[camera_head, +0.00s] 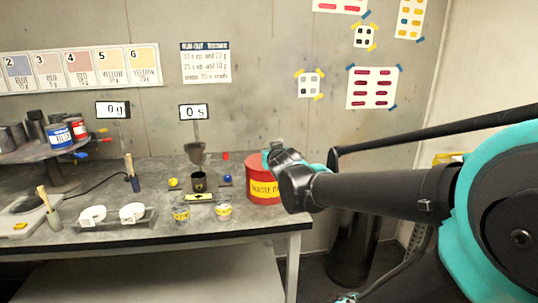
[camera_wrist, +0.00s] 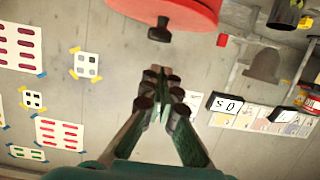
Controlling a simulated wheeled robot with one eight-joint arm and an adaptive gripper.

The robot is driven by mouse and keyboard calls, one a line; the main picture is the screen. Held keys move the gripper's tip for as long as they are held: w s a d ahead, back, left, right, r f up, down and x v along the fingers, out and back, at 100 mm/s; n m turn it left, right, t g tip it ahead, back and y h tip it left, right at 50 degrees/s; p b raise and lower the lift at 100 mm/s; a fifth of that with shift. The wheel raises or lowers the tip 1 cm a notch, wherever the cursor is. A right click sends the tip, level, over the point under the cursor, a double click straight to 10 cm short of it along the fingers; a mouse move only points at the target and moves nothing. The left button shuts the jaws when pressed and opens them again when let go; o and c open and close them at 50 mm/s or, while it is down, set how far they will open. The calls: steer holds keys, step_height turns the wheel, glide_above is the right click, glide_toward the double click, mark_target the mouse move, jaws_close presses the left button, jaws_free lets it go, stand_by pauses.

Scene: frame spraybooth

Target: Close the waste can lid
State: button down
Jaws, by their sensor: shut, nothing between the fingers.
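The waste can (camera_head: 262,187) is a red round can with a yellow "WASTE" label. It stands at the right end of the bench, left of my arm. In the wrist view its red round upper part (camera_wrist: 185,10) shows at the top edge, with a black tab (camera_wrist: 160,31) sticking out from its rim. I cannot tell the lid's angle, as my gripper hides part of the can's top in the head view. My gripper (camera_wrist: 162,74) is shut and empty. Its fingertips appear apart from the black tab. In the head view the gripper is at the can's upper right.
Small cups (camera_head: 224,212), a dark pot (camera_head: 198,182) and a blue ball (camera_head: 227,178) lie left of the can. White holders (camera_head: 132,212) stand farther left. A turntable with paint tins (camera_head: 60,136) is at far left. A dark bin (camera_head: 352,250) stands on the floor right of the bench.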

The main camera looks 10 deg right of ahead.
steer(key=s+d+f+g, duration=0.2)
steer(key=s+f+g, duration=0.3)
steer(key=s+f, duration=0.6)
steer(key=s+d+f+g, duration=0.3)
steer(key=s+f+g, duration=0.3)
steer(key=s+f, duration=0.6)
step_height(320, 180, down, 5)
steer(key=shift+r, duration=0.15)
